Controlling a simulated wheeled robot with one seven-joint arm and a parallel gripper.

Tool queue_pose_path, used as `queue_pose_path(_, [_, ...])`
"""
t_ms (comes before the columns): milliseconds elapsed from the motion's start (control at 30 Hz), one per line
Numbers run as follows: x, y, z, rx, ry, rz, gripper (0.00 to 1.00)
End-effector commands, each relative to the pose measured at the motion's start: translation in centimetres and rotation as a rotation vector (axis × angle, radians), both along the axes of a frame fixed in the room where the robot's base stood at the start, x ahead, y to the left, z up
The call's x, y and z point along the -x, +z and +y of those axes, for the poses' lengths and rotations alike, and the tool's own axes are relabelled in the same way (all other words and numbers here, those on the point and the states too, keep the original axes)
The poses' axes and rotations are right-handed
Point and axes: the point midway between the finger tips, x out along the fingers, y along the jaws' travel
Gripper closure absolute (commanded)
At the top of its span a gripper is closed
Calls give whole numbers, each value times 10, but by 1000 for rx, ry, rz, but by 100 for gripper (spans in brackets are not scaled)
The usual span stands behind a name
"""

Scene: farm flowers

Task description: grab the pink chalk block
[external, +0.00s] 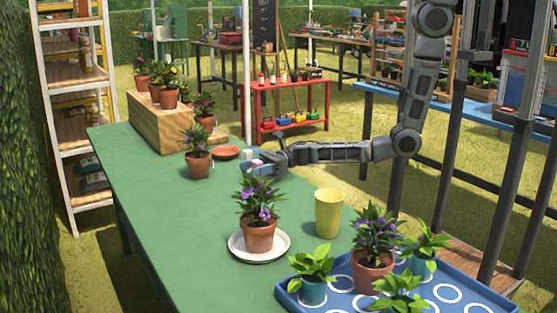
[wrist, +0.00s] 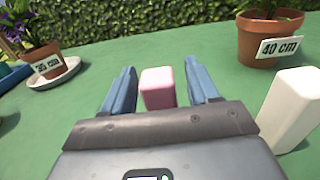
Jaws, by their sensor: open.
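The pink chalk block (wrist: 158,89) stands on the green table (wrist: 226,90), between the two blue fingers of my gripper (wrist: 160,72) in the wrist view. The fingers are open, with a gap visible on each side of the block. The block's lower part is hidden behind the gripper body. In the external view my gripper (external: 262,168) is low over the far right edge of the green table (external: 190,225). Small pale blocks show beside it there, too small to tell apart.
A white block (wrist: 294,108) stands close to the right of my gripper. A terracotta pot (wrist: 268,38) labelled 40 cm stands beyond it. A labelled pot (wrist: 42,60) sits on a white saucer at left. A yellow cup (external: 329,213) and blue tray (external: 330,297) are nearer the external camera.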

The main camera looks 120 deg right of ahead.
Motion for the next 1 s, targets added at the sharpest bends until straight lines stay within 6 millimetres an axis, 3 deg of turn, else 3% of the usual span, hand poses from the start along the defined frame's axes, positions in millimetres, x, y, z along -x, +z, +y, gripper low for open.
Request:
queue_pose_path(267, [-3,0,0,0,-1,0,40])
queue_pose_path(867, [-3,0,0,0,-1,0,98])
queue_pose_path(1000, [-3,0,0,0,-1,-1,98])
